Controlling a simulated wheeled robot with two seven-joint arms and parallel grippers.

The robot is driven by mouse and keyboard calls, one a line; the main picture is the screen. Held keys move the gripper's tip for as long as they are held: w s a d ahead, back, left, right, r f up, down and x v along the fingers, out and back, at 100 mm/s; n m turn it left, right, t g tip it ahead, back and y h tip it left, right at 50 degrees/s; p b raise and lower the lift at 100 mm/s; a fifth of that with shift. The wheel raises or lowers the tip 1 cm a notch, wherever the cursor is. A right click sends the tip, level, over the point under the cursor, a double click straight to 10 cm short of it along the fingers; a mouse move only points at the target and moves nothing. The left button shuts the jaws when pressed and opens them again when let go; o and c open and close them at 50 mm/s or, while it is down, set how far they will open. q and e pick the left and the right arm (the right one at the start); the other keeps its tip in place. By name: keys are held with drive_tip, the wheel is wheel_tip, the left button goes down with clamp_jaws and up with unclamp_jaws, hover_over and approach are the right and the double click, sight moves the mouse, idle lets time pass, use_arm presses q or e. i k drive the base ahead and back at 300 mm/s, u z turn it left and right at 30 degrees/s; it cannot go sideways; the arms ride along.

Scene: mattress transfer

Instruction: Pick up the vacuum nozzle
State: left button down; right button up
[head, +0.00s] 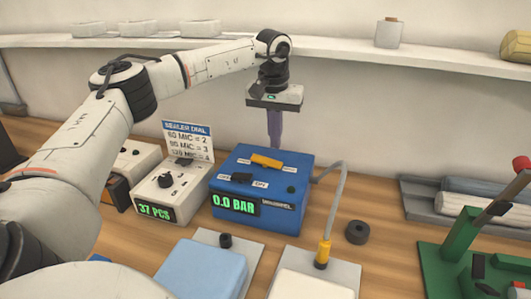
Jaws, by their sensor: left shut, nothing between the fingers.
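The vacuum nozzle (322,252) is a small yellow piece with a dark lower end, standing upright near a grey plate and white pad. A grey hose (338,205) runs from it up to the right side of the blue vacuum box (240,179). The box has a yellow switch, a black switch and a green readout of 0.0 BAR. My left gripper (275,143) points down with its fingers shut and empty, above or behind the box's rear edge, up and left of the nozzle and apart from it. My right gripper is out of view.
A white counter box (165,190) reading 37 PCS and a sealer dial sign (187,143) stand left. A light blue pad (203,270) lies in front. A black ring (357,232) lies right of the nozzle. A green lever device (462,240) stands far right.

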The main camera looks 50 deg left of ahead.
sight(322, 256)
drive_tip(key=k, duration=1)
